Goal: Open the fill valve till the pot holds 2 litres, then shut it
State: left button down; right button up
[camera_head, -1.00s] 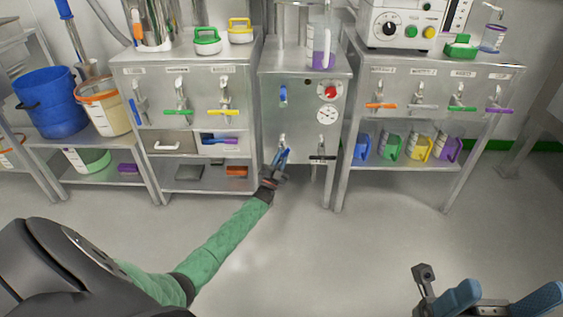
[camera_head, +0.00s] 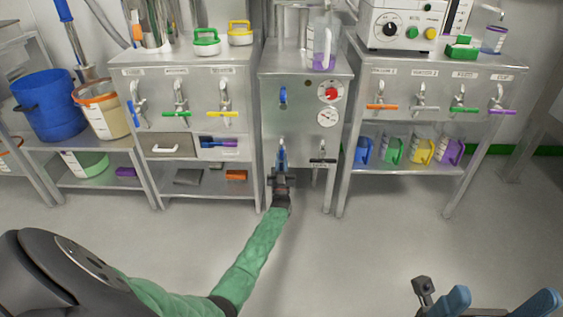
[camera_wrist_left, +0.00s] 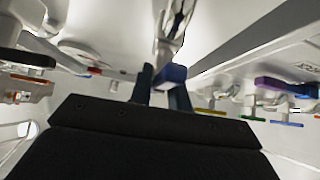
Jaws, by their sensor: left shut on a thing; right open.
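The middle steel cabinet (camera_head: 303,100) carries a lower left valve with a blue handle (camera_head: 282,157). The handle hangs roughly straight down. My left gripper (camera_head: 281,171) is shut on it from below. In the left wrist view the blue handle (camera_wrist_left: 172,73) sits between the dark fingers of the gripper (camera_wrist_left: 160,88), under the metal valve body (camera_wrist_left: 166,48). My right gripper (camera_head: 500,303) is open and empty at the bottom right, far from the cabinet. I cannot tell which vessel is the pot, and no liquid level reads clearly.
Beside the held valve is a black-handled valve (camera_head: 322,160). Side benches have several coloured valves, such as the yellow one (camera_head: 222,114). The floor (camera_head: 350,260) in front is clear.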

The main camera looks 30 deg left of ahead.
pick_arm(q)
jog(key=shift+f, duration=0.1)
jog(key=c, duration=1.3)
grip_release()
jog(key=p+v, duration=0.1)
jog(key=v, duration=0.6)
jog(key=shift+s+d+f, duration=0.15)
jog(key=shift+s+f, duration=0.05)
jog(key=shift+f, duration=0.1)
